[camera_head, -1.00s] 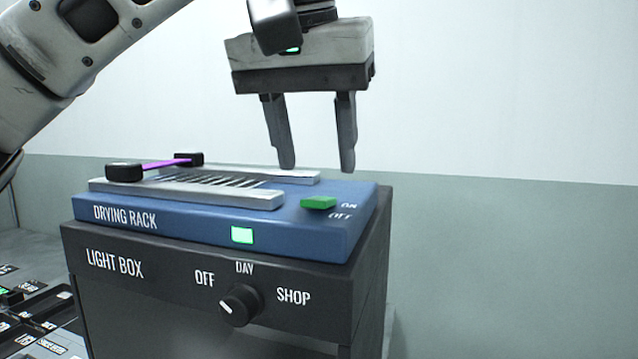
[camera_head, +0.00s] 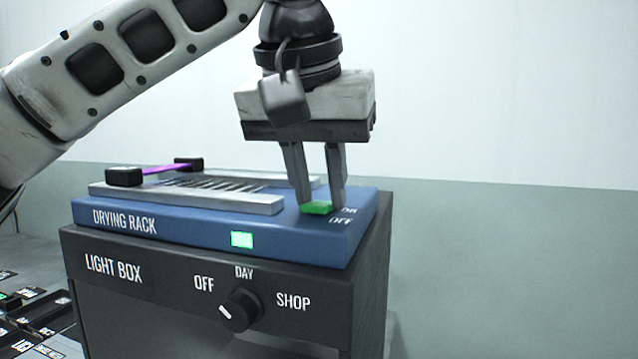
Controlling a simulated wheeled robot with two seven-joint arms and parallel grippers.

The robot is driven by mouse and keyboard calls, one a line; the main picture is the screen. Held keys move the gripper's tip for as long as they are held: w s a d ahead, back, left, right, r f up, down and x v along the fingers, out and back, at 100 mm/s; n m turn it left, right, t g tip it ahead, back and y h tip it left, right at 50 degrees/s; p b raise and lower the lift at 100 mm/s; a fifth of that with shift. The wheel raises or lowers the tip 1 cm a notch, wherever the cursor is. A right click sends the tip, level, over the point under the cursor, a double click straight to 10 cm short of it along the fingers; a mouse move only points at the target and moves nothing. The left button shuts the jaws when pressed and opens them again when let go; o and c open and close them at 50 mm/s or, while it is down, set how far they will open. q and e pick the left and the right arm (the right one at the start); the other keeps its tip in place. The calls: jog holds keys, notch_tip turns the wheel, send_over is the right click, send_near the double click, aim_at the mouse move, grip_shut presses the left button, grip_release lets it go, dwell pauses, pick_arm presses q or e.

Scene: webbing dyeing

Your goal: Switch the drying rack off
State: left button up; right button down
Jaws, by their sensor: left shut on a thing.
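The blue drying rack (camera_head: 180,228) sits on top of the dark light box. Its green switch (camera_head: 317,208) is at the right of the top face, beside the ON and OFF labels, toward the ON side. A small green indicator (camera_head: 242,240) on the rack's front is lit. My left gripper (camera_head: 320,207) points down from above, its fingers on either side of the green switch, shut on it. The left finger hides a little of the rack behind it. My right gripper is not in view.
The light box (camera_head: 150,275) has a black knob (camera_head: 240,311) on its front, with OFF, DAY and SHOP labels. A purple strip (camera_head: 165,169) between two black clamps lies over the rack's grille. Dark labelled trays (camera_head: 40,315) stand at the lower left. The right side is clear.

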pick_arm(q)
jog(key=shift+s+f+t+b, duration=0.15)
jog(key=shift+f+t+b, duration=0.4)
jog(key=shift+b, duration=0.2)
jog(key=shift+s+t+h+b, duration=0.1)
jog(key=shift+t+h+b, duration=0.3)
jog(key=shift+b, duration=0.2)
jog(key=shift+s+a+r+t+b, duration=0.15)
jog(key=shift+r+t+b, duration=0.1)
jog(key=shift+t+b, duration=0.4)
jog(key=shift+r, duration=0.2)
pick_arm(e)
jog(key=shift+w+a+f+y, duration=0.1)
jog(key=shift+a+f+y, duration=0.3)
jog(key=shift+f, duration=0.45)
pick_arm(q)
jog(key=o, duration=1)
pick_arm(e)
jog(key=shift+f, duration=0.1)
pick_arm(q)
jog(key=shift+r, duration=0.1)
